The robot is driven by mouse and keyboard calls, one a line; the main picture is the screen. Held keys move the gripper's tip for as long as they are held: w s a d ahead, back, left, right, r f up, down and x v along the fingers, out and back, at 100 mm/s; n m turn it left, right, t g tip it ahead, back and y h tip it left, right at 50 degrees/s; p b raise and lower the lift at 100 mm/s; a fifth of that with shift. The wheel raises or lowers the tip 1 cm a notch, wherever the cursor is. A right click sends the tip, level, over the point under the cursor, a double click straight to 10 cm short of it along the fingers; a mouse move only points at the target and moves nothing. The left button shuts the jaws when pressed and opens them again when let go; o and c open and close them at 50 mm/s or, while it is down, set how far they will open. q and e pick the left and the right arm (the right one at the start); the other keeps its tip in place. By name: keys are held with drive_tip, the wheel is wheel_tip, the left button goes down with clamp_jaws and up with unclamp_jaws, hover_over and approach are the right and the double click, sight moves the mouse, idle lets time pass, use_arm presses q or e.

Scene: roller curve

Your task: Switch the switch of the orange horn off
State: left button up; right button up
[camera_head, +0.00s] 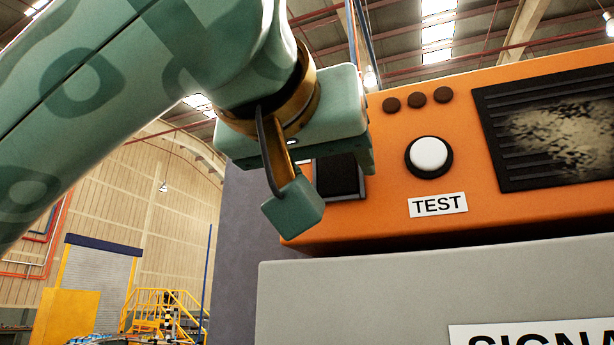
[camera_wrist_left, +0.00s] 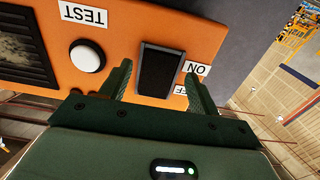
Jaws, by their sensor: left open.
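The orange horn (camera_head: 390,215) is a box standing on a grey cabinet. It shows upside down in the left wrist view (camera_wrist_left: 125,15). Its black rocker switch (camera_wrist_left: 158,70) has an ON label (camera_wrist_left: 197,68) and a partly hidden OFF label (camera_wrist_left: 188,90) beside it. In the head view the switch (camera_head: 338,176) is partly covered by my left gripper (camera_head: 345,145). That gripper is open and faces the panel, with its fingers (camera_wrist_left: 159,72) on either side of the switch in the wrist view. Contact and the rocker's tilt cannot be told. My right gripper is not in view.
A white TEST button (camera_head: 429,154) with a TEST label (camera_head: 437,205) sits right of the switch. A dark grille (camera_head: 550,125) lies further right. The grey cabinet (camera_head: 350,295) is below. Yellow stairs (camera_head: 165,310) stand far behind at the left.

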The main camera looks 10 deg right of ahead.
use_arm(q)
drive_tip(key=shift+w+d, duration=0.35)
drive_tip(key=shift+w, duration=0.25)
drive_tip(key=shift+w+d, duration=0.15)
drive_tip(key=shift+d, duration=0.05)
drive_tip(key=shift+a, duration=0.1)
drive_tip(key=c, duration=1)
drive_tip(key=shift+s+r+g+y+p, duration=0.2)
drive_tip(key=shift+r+g+y+p, duration=0.3)
drive_tip(key=shift+g+p, duration=0.45)
drive_tip(key=shift+a+g+y, duration=0.1)
drive_tip(key=shift+g+y, duration=0.2)
drive_tip(key=shift+g, duration=0.05)
drive_tip(key=shift+f, duration=0.1)
drive_tip(key=o, duration=1)
